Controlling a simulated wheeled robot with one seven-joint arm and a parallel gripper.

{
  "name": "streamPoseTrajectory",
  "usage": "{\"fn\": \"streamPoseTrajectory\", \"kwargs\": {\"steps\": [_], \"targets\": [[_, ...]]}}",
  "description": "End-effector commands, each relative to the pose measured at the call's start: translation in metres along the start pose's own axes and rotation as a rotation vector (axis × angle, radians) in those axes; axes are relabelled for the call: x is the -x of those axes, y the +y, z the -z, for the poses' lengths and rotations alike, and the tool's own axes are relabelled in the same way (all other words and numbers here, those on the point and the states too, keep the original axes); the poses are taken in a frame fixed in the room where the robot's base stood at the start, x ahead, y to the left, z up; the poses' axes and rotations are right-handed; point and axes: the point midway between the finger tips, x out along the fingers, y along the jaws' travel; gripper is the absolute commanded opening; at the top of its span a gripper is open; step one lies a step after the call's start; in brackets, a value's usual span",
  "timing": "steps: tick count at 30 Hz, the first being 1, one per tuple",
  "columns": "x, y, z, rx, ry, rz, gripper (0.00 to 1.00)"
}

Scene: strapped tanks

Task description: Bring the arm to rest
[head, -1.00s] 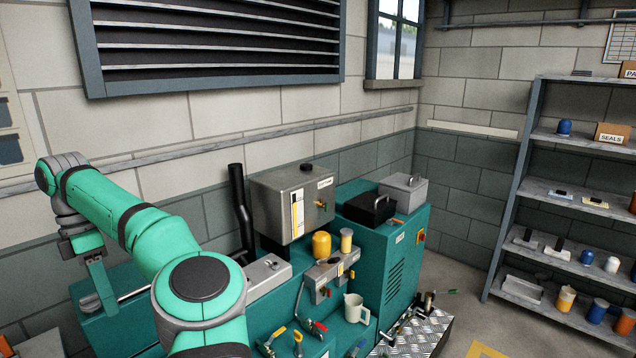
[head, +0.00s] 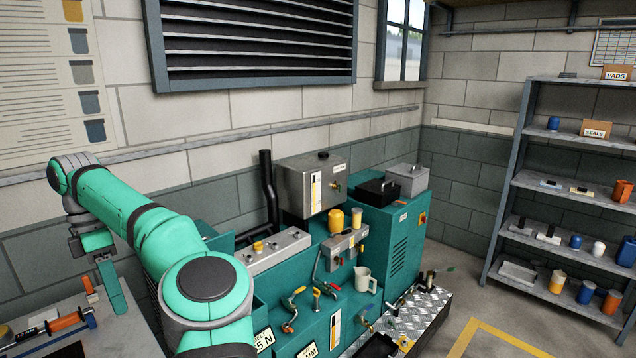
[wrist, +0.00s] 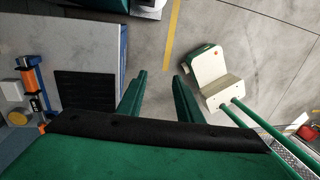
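My green arm is bent at the left of the head view, with its hand hanging down at the far left. My gripper (head: 110,285) points downward beside a workbench. In the wrist view my gripper (wrist: 160,98) shows two green fingers apart, with only bare floor visible between them. It holds nothing. No task object is named apart from the arm itself.
A workbench (head: 100,312) with an orange-handled tool (head: 65,322) is at lower left. A teal machine (head: 385,235) with a grey tank (head: 312,186), valves and a white jug (head: 365,279) stands ahead. A shelf rack (head: 565,240) is at right.

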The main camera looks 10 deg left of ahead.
Motion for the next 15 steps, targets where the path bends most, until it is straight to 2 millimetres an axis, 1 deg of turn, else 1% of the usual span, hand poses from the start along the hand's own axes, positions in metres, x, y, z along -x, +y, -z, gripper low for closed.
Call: {"fn": "streamPoseTrajectory", "kwargs": {"steps": [1, 5, 11, 15], "targets": [[-0.009, 0.003, 0.001, 0.0, 0.007, 0.0, 0.33], [-0.028, 0.011, 0.006, 0.0, 0.024, -0.009, 0.33], [-0.062, 0.024, 0.014, -0.002, 0.058, -0.027, 0.33], [-0.093, 0.034, 0.023, -0.005, 0.091, -0.043, 0.33]]}}
